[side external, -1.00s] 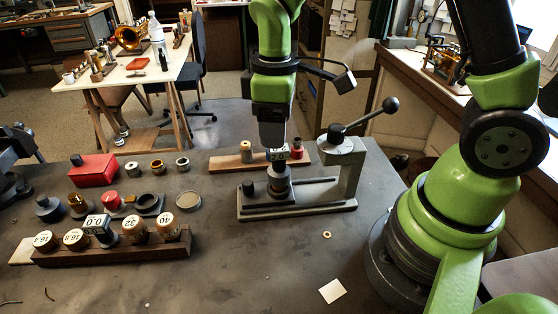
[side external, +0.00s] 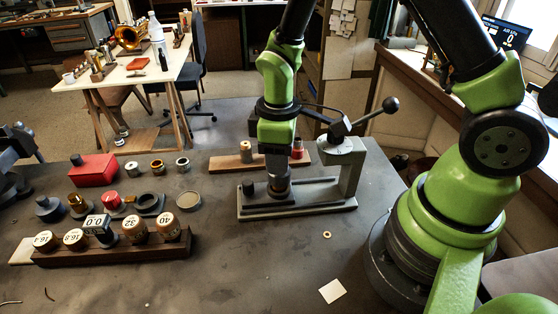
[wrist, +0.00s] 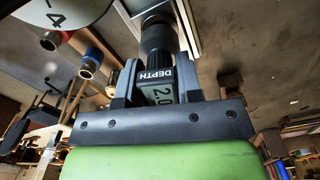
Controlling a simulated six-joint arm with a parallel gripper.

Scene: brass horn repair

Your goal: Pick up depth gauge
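The depth gauge, with a display reading 2.0 and a DEPTH label, shows between my fingers in the wrist view (wrist: 158,88). In the side view its dark lower part (side external: 279,188) stands upright on the base of the lever press (side external: 345,165), and its display is hidden by my wrist. My gripper (wrist: 158,72) has one finger on each side of the gauge's head, very close to it. I cannot tell whether both fingers touch it. In the side view my gripper (side external: 277,165) points down at the press.
The press's lever (side external: 365,116) and post stand just right of my wrist. Behind is a wooden strip (side external: 228,163) with small parts. At left, a dark rack (side external: 115,250) holds several round plugs and a 0.0 display. The front right table is mostly clear.

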